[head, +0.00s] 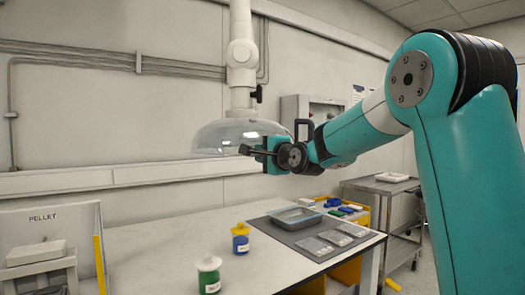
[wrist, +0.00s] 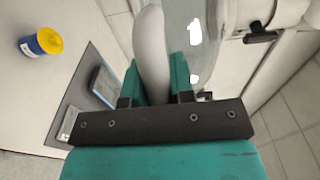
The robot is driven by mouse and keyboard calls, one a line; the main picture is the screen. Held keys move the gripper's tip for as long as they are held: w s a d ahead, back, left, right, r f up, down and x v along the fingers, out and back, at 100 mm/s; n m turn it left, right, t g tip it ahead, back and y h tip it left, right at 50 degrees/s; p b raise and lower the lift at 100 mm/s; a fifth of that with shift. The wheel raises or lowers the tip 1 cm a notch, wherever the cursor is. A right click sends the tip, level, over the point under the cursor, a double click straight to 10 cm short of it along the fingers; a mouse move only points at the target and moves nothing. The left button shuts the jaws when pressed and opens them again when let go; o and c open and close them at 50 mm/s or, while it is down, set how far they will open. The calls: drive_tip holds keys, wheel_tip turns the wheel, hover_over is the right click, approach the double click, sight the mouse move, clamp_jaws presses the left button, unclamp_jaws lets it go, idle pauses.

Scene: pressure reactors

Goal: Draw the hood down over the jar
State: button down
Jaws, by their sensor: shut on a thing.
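The hood (head: 225,134) is a clear dome hanging from a white jointed duct, raised well above the bench. My gripper (head: 262,152) is at the hood's right side. In the wrist view, its teal fingers (wrist: 157,80) are shut on a pale grey curved bar that appears to be the hood's handle, with the clear hood (wrist: 200,30) just beyond. A blue jar with a yellow lid (head: 240,241) stands on the bench below and shows in the wrist view (wrist: 42,43). A green jar with a white lid (head: 208,275) stands nearer. Which jar is meant cannot be told.
A grey mat (head: 290,235) on the bench (head: 150,255) holds a grey tray (head: 295,217) and several flat dishes. A PELLET board (head: 75,216) with a small stand is at left. A steel cart (head: 395,190) stands at right. The air between hood and jars is clear.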

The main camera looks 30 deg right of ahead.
drive_tip(key=shift+f, duration=0.25)
drive_tip(key=c, duration=1)
unclamp_jaws()
drive_tip(key=s+b, duration=0.3)
drive_tip(key=s, duration=1.4)
drive_tip(key=shift+s+a, duration=0.2)
